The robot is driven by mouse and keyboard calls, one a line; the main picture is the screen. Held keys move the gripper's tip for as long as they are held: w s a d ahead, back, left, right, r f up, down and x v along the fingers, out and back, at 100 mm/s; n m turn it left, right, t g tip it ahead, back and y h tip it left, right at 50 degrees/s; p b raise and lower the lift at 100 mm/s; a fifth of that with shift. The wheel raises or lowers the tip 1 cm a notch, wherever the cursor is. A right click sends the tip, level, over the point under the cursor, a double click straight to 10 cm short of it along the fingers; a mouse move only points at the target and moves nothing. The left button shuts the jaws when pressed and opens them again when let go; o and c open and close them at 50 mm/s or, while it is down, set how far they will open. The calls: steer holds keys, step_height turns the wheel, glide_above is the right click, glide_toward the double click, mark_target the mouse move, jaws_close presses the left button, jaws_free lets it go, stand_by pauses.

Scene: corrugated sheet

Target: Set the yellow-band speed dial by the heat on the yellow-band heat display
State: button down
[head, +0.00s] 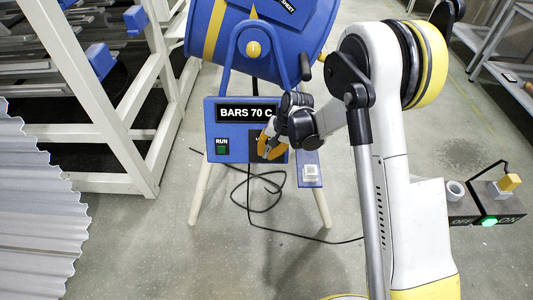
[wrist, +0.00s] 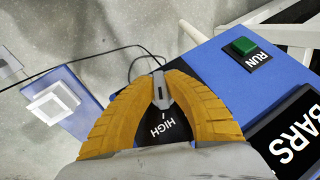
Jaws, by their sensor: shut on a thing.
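The blue machine with yellow bands (head: 208,28) stands ahead in the head view. Its heat display (head: 245,113) reads "BARS 70 C"; part of it, "BARS", shows in the wrist view (wrist: 292,135). My gripper (head: 266,143) is at the lower right of the blue control box. In the wrist view its orange fingers (wrist: 161,84) are closed on the grey speed dial knob (wrist: 160,93). The word "HIGH" and a short mark show on the dial's black plate (wrist: 160,130) between the fingers. Other dial marks are hidden, so I cannot tell its setting.
A green RUN button (head: 221,150) is on the box's left. A white square switch (head: 310,172) sits on a blue side panel at right. A black cable (head: 262,215) lies on the floor. A white rack and corrugated sheet (head: 40,200) are left; an OFF/ON box (head: 488,221) is right.

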steer(key=shift+m+y, duration=0.3)
steer(key=shift+y, duration=0.2)
steer(key=c, duration=1.4)
jaws_free()
steer(key=v, duration=1.2)
steer(key=shift+s+f, duration=0.1)
steer(key=shift+d, duration=0.1)
